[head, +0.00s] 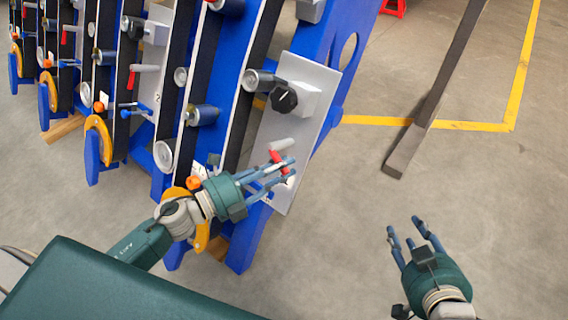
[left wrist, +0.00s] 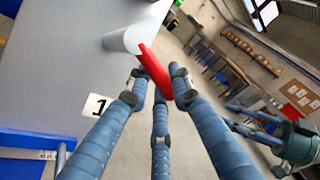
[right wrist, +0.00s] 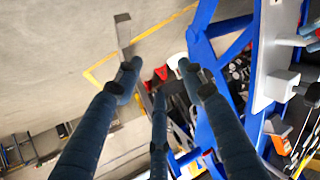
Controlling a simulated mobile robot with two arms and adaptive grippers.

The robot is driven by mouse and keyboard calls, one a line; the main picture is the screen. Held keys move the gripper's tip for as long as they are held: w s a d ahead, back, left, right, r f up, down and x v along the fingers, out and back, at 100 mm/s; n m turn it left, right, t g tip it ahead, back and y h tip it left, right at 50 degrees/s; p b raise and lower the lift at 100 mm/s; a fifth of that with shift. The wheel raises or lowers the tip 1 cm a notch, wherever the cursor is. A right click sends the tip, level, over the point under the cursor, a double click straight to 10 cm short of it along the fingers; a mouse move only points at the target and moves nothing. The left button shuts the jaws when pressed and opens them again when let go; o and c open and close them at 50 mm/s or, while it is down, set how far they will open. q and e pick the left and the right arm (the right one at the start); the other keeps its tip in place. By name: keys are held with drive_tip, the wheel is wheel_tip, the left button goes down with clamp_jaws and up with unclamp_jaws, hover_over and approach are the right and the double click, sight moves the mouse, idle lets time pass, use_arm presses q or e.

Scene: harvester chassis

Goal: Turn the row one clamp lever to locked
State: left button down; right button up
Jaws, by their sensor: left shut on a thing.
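The row one clamp lever is a red bar (left wrist: 155,72) on a grey round post (left wrist: 128,38), fixed to a light grey plate (left wrist: 60,60) with a "1" label (left wrist: 97,106). In the head view the red lever (head: 276,157) shows at the lower part of the plate (head: 268,140), partly covered by my fingers. My left gripper (head: 283,172) is at the lever, its fingers around the lever's free end (left wrist: 160,88). My right gripper (head: 413,228) is open and empty over the floor, to the right of the chassis.
A black knob (head: 284,98) on a grey box sits above the lever on the same plate. Blue chassis frames (head: 240,240) with rollers and more red levers (head: 145,68) stand to the left. The floor around my right gripper is clear.

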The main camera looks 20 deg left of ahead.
use_arm(q)
drive_tip(key=a+f+m+g+y+p, duration=0.1)
drive_tip(key=a+m+g, duration=0.4)
drive_tip(key=m, duration=0.9)
drive_tip(key=shift+w+a+f+g+p, duration=0.25)
drive_tip(key=shift+f+g+p, duration=0.45)
drive_tip(key=shift+g, duration=0.6)
use_arm(e)
drive_tip(key=s+d+f+g+h, duration=0.1)
drive_tip(key=s+d+f+g, duration=0.1)
drive_tip(key=s, duration=0.4)
drive_tip(key=s+d+f+g, duration=0.2)
drive_tip(key=s+f+g, duration=0.2)
drive_tip(key=s+f, duration=0.2)
drive_tip(key=shift+s+d+g+h, duration=0.15)
drive_tip(key=shift+s+g+h, duration=0.25)
drive_tip(key=shift+s, duration=0.05)
use_arm(q)
drive_tip(key=c, duration=1.6)
unclamp_jaws()
drive_tip(key=shift+o, duration=0.2)
drive_tip(key=v, duration=1.2)
drive_tip(key=shift+r, duration=0.1)
